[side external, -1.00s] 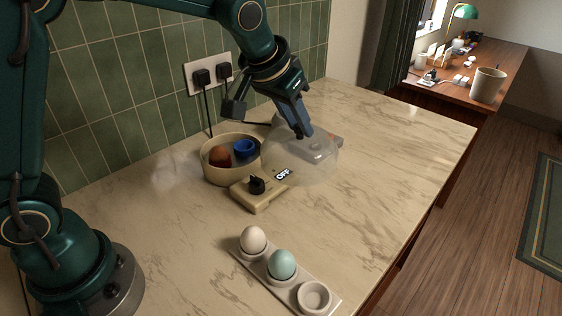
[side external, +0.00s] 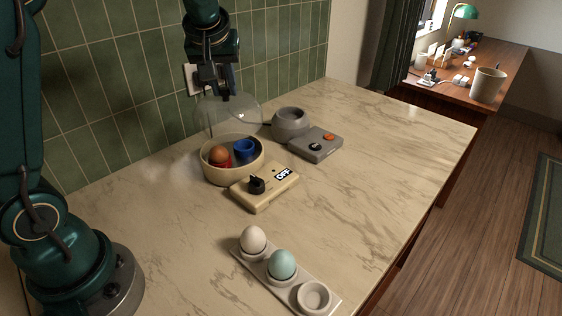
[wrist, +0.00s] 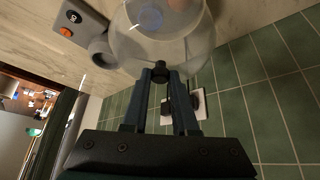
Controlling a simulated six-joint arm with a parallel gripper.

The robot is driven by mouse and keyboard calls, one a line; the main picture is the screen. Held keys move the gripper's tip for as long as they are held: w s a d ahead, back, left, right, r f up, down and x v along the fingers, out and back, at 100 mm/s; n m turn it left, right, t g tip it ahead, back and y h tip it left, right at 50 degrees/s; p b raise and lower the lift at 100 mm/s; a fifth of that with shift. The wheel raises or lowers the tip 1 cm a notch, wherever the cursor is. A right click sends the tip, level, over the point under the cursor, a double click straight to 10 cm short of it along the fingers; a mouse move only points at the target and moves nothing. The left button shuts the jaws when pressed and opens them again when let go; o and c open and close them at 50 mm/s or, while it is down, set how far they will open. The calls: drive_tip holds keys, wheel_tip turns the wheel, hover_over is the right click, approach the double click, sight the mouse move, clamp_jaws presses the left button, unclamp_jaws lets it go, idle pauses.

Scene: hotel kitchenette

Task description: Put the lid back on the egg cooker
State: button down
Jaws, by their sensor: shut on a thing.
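The egg cooker is a round cream bowl (side external: 231,175) joined to a cream control box (side external: 273,194) with a black knob and an "OFF" label. Inside sit a brown egg (side external: 220,154) in a red cup and an empty blue cup (side external: 243,150). My gripper (side external: 222,94) is shut on the knob of the clear dome lid (side external: 230,115), over the back of the bowl. The exact gap between lid and bowl is hard to judge. In the wrist view the fingers (wrist: 160,74) grip the dark knob, with the lid (wrist: 185,45) beyond; the blue cup (wrist: 150,18) shows through it.
A grey round device (side external: 290,123) with a grey control box (side external: 318,152) stands right of the cooker. An egg rack (side external: 290,283) with two eggs and one empty cup is in front. The tiled wall and sockets are close behind the lid. The right counter is clear.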

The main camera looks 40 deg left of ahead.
sight(224, 107)
drive_tip(key=shift+f, duration=3.15)
drive_tip(key=shift+f, duration=0.15)
drive_tip(key=shift+c, duration=0.6)
unclamp_jaws()
drive_tip(key=shift+a, duration=0.1)
drive_tip(key=shift+r, duration=3.5)
